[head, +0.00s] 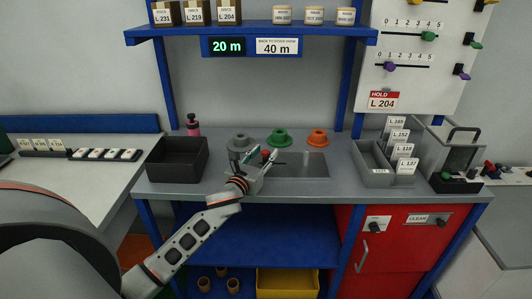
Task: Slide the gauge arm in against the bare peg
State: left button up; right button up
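My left gripper (262,159) reaches over the middle of the grey bench. Its fingers look spread apart. A small red-topped part (266,153) shows between or just behind them; I cannot tell whether they touch it. This part may belong to the gauge arm, which I cannot make out clearly. A flat grey metal plate (312,164) lies right of the gripper. Behind stand a grey spool (240,141), a green spool (279,138) and an orange spool (317,138). I cannot pick out the bare peg; the hand covers part of this area. My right gripper is not in view.
A blue shelf (250,34) with a display (228,47) reading 20 m hangs above.

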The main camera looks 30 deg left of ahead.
pick_arm(q)
jog(key=shift+w+a, duration=0.1)
jog(key=shift+w, duration=0.6)
grip_shut()
jog(key=w+d, duration=0.1)
jog(key=d, duration=0.1)
jog(key=w+d, duration=0.1)
jog(key=d, duration=0.1)
jog(key=w+d, duration=0.2)
jog(key=shift+d, duration=0.35)
jog(key=shift+f, duration=0.1)
grip_release()
jog(key=s, duration=0.4)
jog(key=s+d, duration=0.1)
jog(key=s, duration=0.7)
jog(key=shift+d, duration=0.4)
